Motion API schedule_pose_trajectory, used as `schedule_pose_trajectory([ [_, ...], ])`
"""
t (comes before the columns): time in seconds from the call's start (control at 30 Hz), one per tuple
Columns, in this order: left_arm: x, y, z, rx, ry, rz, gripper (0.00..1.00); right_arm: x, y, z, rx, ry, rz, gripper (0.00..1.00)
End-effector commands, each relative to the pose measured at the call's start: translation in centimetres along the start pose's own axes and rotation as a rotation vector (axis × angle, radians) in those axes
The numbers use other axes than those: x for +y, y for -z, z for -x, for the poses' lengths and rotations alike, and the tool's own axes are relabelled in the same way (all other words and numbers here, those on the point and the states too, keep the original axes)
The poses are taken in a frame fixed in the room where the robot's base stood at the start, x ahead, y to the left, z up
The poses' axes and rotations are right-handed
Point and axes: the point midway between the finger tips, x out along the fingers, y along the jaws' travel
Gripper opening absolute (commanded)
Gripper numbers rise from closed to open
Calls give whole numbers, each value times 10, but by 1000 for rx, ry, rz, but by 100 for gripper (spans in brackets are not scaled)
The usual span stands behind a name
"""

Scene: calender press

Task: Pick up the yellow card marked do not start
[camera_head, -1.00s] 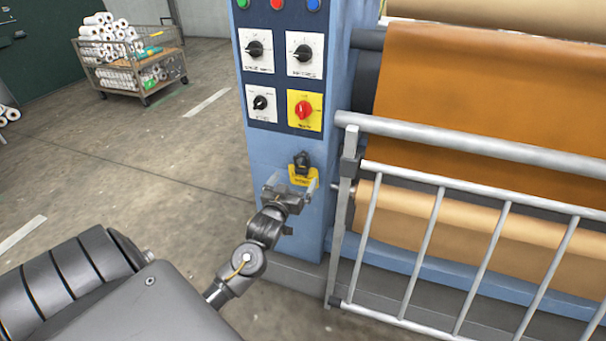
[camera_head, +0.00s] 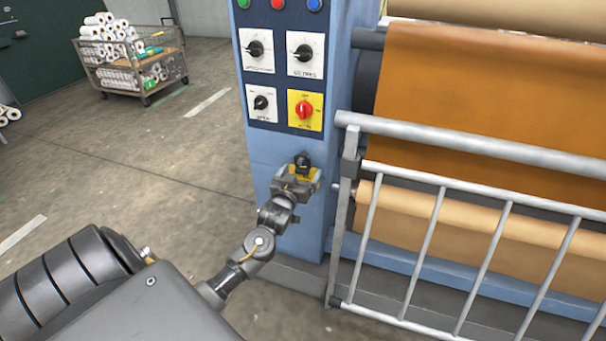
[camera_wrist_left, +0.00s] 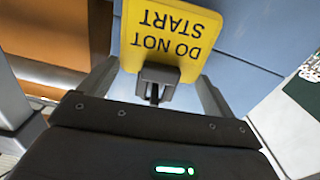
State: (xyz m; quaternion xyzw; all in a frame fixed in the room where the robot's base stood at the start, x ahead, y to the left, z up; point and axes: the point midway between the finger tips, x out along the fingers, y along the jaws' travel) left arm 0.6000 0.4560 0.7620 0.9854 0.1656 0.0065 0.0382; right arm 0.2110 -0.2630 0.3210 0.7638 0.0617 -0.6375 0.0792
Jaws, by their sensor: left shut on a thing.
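The yellow card (camera_wrist_left: 170,35) reads DO NOT START, upside down in the left wrist view. In the head view only bits of the card (camera_head: 316,175) show past my gripper, low on the blue machine column, just under a dark fitting (camera_head: 302,160). My left gripper (camera_head: 299,180) is at the card, shut on it. In the left wrist view a dark block (camera_wrist_left: 158,76) sits at the card's near edge, between the fingers. Whether the card still touches the dark fitting is hidden. My right gripper is not in view.
The blue column (camera_head: 272,150) carries dials and a red knob on a yellow plate (camera_head: 304,110) above the card. A grey metal guard rail (camera_head: 440,140) stands close on the right, before orange and tan rolls. A cart of white rolls (camera_head: 130,65) stands far left on open floor.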

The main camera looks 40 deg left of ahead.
Motion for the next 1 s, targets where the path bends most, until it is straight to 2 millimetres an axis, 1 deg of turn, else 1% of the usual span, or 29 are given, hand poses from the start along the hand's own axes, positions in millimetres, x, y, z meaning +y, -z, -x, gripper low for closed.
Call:
schedule_pose_trajectory([
  [0.17, 0, 2, 0, 0, 0, 1, 68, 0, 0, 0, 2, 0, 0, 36],
  [0.33, 1, 16, 0, 2, 0, 1, 68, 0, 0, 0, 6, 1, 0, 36],
  [0.37, 1, 16, 2, 0, 0, 1, 68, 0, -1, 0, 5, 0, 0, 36],
  [0.57, 2, 14, 41, -3, -1, 2, 68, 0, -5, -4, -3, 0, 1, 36],
  [0.67, 1, 14, 67, -3, 0, 2, 68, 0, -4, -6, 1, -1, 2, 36],
  [0.8, 1, 13, 107, -5, 0, 2, 68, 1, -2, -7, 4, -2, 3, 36],
  [0.9, 1, 14, 132, -3, 1, 1, 68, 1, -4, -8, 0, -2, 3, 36],
  [1.0, 1, 14, 151, -2, 1, 2, 68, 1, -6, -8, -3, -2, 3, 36],
])
